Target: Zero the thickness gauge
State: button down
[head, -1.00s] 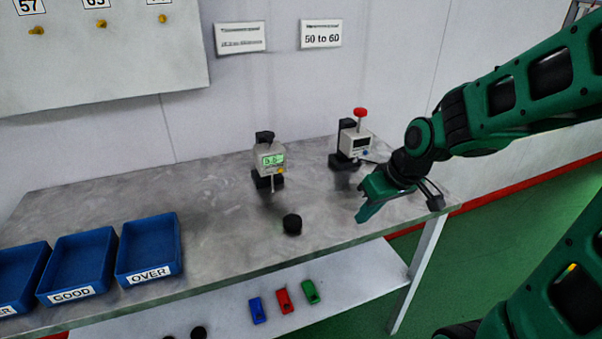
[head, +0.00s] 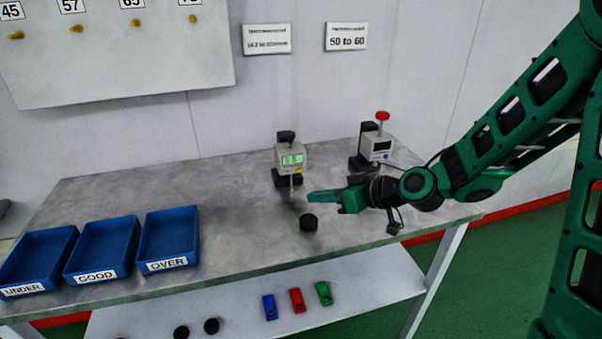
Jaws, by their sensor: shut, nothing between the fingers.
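The thickness gauge (head: 291,160) stands on the grey table near the wall, a pale box with a lit green display and a small yellow button (head: 298,170) at its lower right. The digits on the display are too small to read surely. My gripper (head: 312,197) is shut and empty, pointing left. In the picture its tip is just below and to the right of the gauge; I cannot tell how far apart they are. A black round piece (head: 309,222) sits on the table just below my gripper in the picture.
A second device with a red knob (head: 382,116) stands to the right of the gauge. Blue bins marked UNDER (head: 22,290), GOOD (head: 95,277) and OVER (head: 168,264) are at the left. Blue, red and green items and black pieces lie on the lower shelf. The table between bins and gauge is clear.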

aim_at(299, 170)
jog(key=shift+a, duration=0.1)
jog(key=shift+w+a, duration=0.25)
jog(key=shift+w, duration=0.4)
jog(key=shift+w+a, duration=0.3)
jog(key=shift+w, duration=0.85)
jog(key=shift+w+a, duration=0.35)
jog(key=shift+w, duration=0.8)
jog(key=shift+w+a, duration=0.3)
jog(key=shift+w, duration=0.85)
jog(key=shift+w, duration=0.1)
jog(key=shift+w+a, duration=0.15)
jog(key=shift+w, duration=0.2)
jog(key=shift+w+a, duration=0.1)
jog(key=shift+w, duration=0.3)
jog(key=shift+s, duration=0.15)
jog(key=shift+s+d, duration=0.25)
jog(key=shift+s, duration=0.4)
jog(key=shift+s, duration=0.1)
